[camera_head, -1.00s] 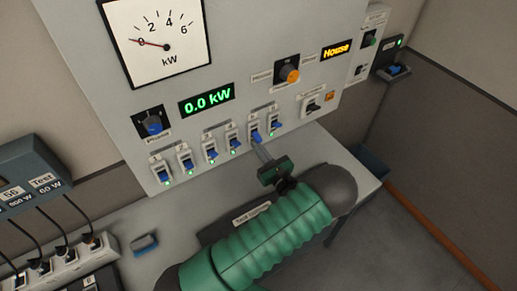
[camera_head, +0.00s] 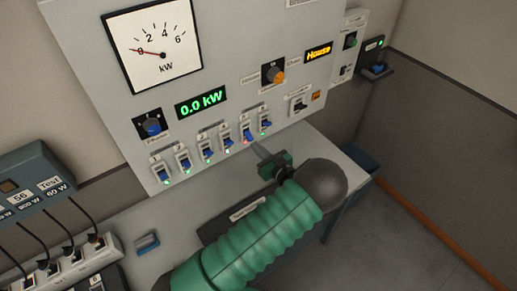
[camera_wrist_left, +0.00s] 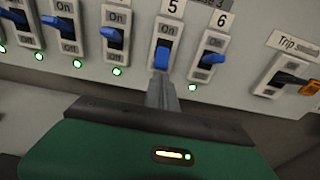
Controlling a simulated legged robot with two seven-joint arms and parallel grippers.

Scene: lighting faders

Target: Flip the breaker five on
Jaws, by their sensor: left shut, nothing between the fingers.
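Breaker five (camera_head: 247,133) is in the row of blue-levered breakers on the grey panel. In the left wrist view, breaker five (camera_wrist_left: 163,45) has its blue lever down over the lower label, with "On" showing above it. A reddish light shows below it in the head view. My left gripper (camera_head: 257,149) is shut and empty, its thin tip just below breaker five. In the left wrist view, the shut fingers (camera_wrist_left: 161,92) cover the area under the lever; I cannot tell if they touch it. My right gripper is not in view.
Breaker six (camera_wrist_left: 208,55) stands close on the right, with a green light, and breaker four (camera_wrist_left: 114,36) on the left. The trip switch (camera_head: 299,104) is farther right. A power strip (camera_head: 60,262) with plugs lies at the lower left.

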